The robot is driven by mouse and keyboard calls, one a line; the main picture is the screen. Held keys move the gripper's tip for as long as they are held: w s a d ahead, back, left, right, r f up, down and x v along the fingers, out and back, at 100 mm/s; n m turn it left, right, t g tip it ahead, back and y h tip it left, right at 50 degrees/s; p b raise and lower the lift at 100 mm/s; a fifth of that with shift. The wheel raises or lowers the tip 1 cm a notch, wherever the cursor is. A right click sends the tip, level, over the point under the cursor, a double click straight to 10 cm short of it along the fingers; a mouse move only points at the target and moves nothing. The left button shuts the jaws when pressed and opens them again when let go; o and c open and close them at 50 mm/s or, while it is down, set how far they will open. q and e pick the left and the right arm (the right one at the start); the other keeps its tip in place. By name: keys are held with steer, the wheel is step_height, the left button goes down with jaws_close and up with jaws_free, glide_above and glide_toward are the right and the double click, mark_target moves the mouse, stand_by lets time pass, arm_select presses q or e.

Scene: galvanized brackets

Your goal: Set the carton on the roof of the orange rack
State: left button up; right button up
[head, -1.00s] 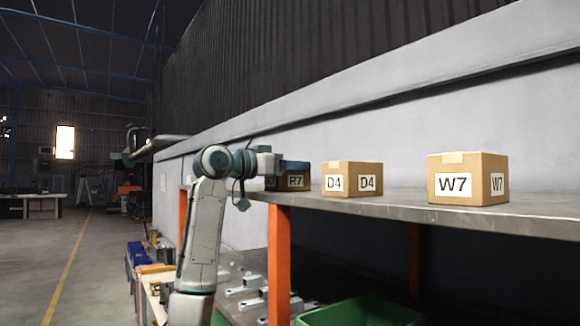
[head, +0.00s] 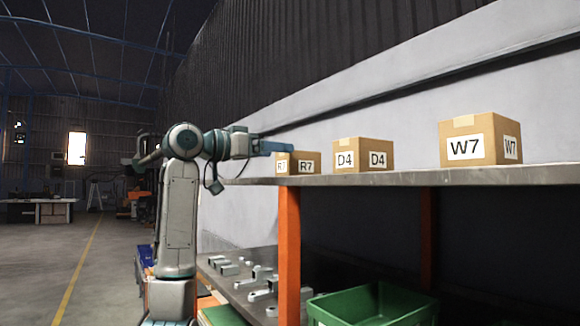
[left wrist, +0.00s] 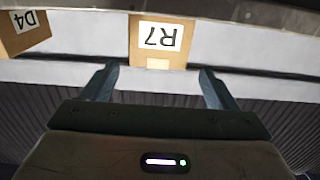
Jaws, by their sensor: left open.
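Three cartons stand in a row on the roof of the orange rack (head: 400,178): carton R7 (head: 311,157) at the left, carton D4 (head: 362,154) in the middle and carton W7 (head: 480,140) at the right. My left gripper (head: 291,147) is level with the upper part of carton R7. In the left wrist view the picture is upside down; carton R7 (left wrist: 158,38) shows ahead, between the two spread fingers (left wrist: 157,85), with a gap before it. Carton D4 (left wrist: 22,33) is at the upper left there. The left gripper is open and empty. My right gripper does not show.
A green bin (head: 372,304) and several metal brackets (head: 262,292) are on the lower level under the roof. An orange post (head: 288,250) holds up the roof's near left part. A pale wall (head: 400,120) runs behind the cartons. Open floor lies at the left.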

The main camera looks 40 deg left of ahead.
arm_select(q)
steer(key=b+v, duration=0.1)
steer(key=v, duration=0.2)
steer(key=shift+s+a, duration=0.1)
steer(key=shift+s, duration=0.25)
